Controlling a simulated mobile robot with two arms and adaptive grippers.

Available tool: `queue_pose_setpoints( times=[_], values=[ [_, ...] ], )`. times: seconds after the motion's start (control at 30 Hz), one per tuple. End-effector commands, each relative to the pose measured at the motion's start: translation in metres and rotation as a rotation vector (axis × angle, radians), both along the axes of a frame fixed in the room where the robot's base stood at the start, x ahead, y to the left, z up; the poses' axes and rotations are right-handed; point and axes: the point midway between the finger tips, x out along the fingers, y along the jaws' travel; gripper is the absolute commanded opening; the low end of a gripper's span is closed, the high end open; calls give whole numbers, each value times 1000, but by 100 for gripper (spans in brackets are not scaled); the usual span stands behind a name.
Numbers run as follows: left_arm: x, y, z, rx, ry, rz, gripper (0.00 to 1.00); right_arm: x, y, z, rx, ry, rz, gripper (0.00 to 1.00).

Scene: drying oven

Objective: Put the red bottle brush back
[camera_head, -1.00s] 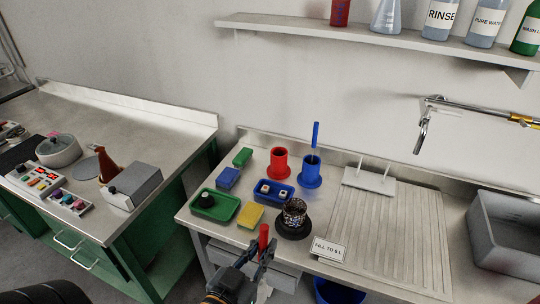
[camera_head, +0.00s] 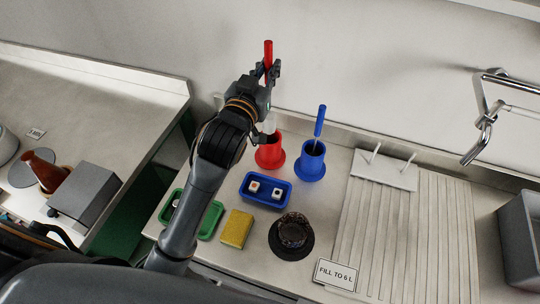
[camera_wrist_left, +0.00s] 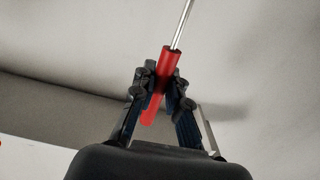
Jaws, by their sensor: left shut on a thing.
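My left gripper (camera_head: 266,73) is shut on the red handle of the red bottle brush (camera_head: 268,52). The brush hangs upright, with its white bristle end (camera_head: 269,123) below the gripper, over the mouth of the red holder (camera_head: 270,153). I cannot tell whether the bristle tip is inside the holder. In the left wrist view the fingers (camera_wrist_left: 160,88) grip the red handle (camera_wrist_left: 168,62), and the metal rod leads away from it. My arm hides part of the counter. My right gripper is not in view.
A blue holder (camera_head: 311,165) with a blue-handled brush (camera_head: 320,121) stands close right of the red one. A drying board (camera_head: 400,230) lies right.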

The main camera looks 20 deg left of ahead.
Motion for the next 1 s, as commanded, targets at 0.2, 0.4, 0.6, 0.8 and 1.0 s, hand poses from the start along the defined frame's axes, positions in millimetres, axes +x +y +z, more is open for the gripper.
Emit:
queue_pose_setpoints(
  times=[0.2,0.4,0.6,0.8,1.0],
  values=[
    [22,2,25,7,-16,14,0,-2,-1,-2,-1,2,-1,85],
    [23,3,-12,8,-8,16,0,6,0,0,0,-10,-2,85],
    [23,3,-66,5,-10,16,0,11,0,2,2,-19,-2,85],
    [22,2,-103,5,-15,15,0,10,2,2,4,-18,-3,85],
    [23,3,-120,5,-16,16,0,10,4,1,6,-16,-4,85]
  ],
)
